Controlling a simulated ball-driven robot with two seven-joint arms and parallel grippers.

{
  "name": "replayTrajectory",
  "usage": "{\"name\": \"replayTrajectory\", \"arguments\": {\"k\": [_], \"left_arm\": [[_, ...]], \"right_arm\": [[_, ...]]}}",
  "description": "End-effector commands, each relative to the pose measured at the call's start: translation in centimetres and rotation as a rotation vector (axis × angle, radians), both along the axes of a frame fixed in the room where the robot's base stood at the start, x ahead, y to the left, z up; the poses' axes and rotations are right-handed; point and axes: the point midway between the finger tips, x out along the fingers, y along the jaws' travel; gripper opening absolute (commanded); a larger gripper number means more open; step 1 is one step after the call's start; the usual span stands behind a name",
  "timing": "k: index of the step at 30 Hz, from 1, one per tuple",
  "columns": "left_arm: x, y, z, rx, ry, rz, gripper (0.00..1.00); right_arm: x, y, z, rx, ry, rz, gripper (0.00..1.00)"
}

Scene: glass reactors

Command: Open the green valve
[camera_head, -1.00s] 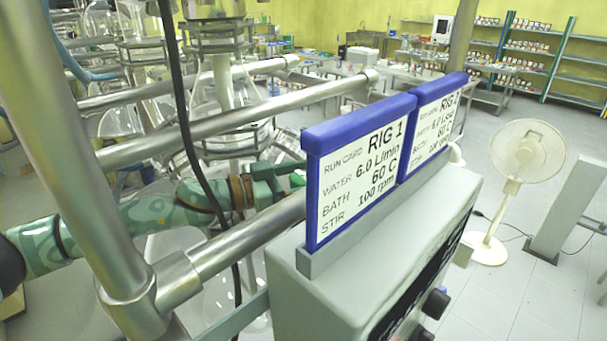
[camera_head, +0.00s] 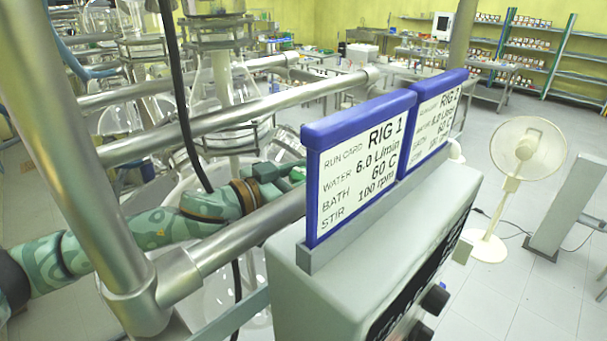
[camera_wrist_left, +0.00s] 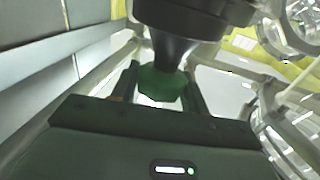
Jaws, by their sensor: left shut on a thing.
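The green valve handle (camera_wrist_left: 160,84) sits between the two fingers of my left gripper (camera_wrist_left: 159,88) in the left wrist view, under a dark rounded fitting. The gripper is shut on it. In the head view my left arm comes in from the left, and its gripper (camera_head: 277,172) reaches behind the run-card sign. A small bright green part of the valve (camera_head: 297,174) shows at the sign's left edge; the rest is hidden by the gripper and sign. My right gripper is in neither view.
Steel frame tubes (camera_head: 240,238) run close in front of and above my left arm. A grey control box (camera_head: 390,220) carries the blue-framed RIG 1 card (camera_head: 355,170). Glass reactors (camera_head: 225,90) stand behind. A black cable hangs near the arm. A fan (camera_head: 525,150) stands right.

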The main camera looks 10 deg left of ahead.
Motion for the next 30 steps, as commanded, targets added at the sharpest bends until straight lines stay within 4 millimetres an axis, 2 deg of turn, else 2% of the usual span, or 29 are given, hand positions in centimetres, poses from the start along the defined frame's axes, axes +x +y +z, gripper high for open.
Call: {"name": "replayTrajectory", "arguments": {"k": [16, 30], "left_arm": [[-0.03, -0.05, 0.03, -0.008, 0.004, 0.444, 0.22], [0.06, 0.14, 0.11, 0.000, -0.002, 0.602, 0.22]], "right_arm": [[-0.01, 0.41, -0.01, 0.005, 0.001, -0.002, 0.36], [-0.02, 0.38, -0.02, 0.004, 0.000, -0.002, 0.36]]}}
